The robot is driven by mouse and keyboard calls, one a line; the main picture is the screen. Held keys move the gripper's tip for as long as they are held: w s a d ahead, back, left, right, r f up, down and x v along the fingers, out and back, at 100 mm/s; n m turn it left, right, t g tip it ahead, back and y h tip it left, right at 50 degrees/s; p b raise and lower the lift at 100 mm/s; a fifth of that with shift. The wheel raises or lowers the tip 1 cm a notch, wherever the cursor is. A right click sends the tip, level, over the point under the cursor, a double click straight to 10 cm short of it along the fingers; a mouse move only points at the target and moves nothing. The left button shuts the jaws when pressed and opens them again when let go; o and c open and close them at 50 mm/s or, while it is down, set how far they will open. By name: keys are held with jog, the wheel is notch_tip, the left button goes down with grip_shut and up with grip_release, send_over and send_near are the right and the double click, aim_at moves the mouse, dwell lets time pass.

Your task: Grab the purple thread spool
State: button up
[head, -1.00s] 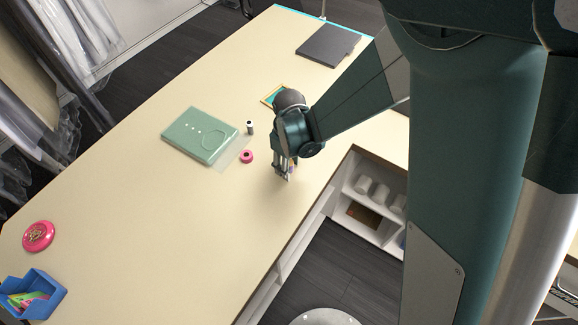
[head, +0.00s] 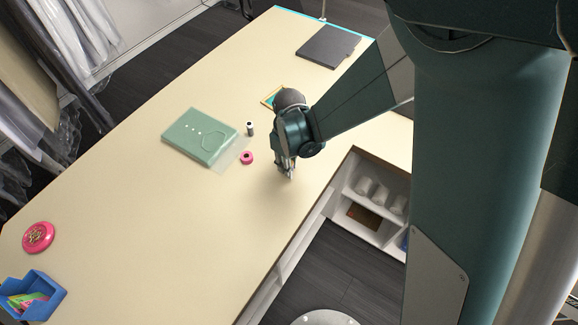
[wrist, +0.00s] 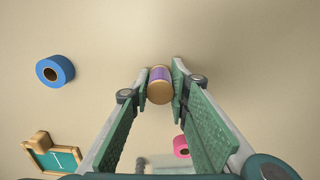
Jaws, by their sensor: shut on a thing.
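The purple thread spool (wrist: 160,84) shows in the wrist view between the fingertips of my gripper (wrist: 160,80). It has a tan end cap facing the camera and a purple band behind it. Both green-padded fingers press on its sides, so the gripper is shut on it. In the head view my gripper (head: 287,172) is at the tabletop near the table's inner edge, and the spool is hidden there by the fingers. I cannot tell whether the spool still touches the table.
On the table (head: 150,230) a pink tape roll (head: 247,158), a dark-and-white spool (head: 250,128) and a green folded garment (head: 200,137) lie left of my gripper. A blue tape roll (wrist: 55,71) and a small framed board (wrist: 57,158) lie close by.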

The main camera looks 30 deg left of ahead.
jog(key=shift+r, duration=4.75)
jog(key=shift+w+a, duration=0.1)
